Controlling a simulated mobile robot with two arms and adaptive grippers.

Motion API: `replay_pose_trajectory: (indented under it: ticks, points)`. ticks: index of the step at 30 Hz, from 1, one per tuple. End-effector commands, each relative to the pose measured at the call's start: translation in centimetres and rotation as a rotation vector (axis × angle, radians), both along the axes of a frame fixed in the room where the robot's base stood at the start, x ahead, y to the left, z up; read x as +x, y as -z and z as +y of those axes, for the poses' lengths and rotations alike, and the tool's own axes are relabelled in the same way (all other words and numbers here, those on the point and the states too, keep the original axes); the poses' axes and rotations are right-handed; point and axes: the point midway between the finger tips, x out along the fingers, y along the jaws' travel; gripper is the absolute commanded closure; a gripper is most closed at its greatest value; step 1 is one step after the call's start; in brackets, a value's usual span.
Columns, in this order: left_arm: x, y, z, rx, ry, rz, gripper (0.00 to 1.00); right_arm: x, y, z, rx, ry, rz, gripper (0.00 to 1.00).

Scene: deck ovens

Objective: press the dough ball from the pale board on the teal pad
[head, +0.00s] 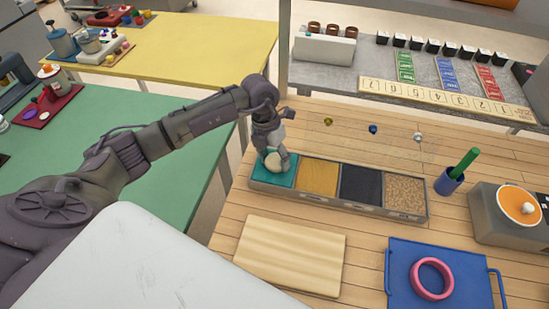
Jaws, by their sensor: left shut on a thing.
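The dough ball (273,162) is pale and round, and it shows between the fingers of my left gripper (274,160). The gripper is shut on it and points down over the teal pad (277,180). The teal pad is the leftmost of several pads in a long grey tray (338,202). The ball is at or just above the pad; I cannot tell whether it touches, since the fingers partly hide it. The pale board (290,256) lies bare in front of the tray. My right gripper is not in view.
The tray also holds yellow (318,178), black (361,185) and speckled brown (405,193) pads. Right of it stand a blue cup with a green stick (463,164) and a grey device with an orange disc (519,204). A blue tray (403,275) bears a pink ring (431,280).

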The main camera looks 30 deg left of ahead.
Motion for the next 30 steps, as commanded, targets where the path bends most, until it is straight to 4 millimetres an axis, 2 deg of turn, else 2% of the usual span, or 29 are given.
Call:
replay_pose_trajectory:
  ticks: [11, 30]
  points:
    - [-0.2, 0.0, 0.0, 0.001, 0.001, 0.005, 0.79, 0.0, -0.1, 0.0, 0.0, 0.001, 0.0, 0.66]
    - [0.0, -5.1, 0.0, 0.0, 0.0, 0.001, 0.79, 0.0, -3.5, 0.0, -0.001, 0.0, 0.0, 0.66]
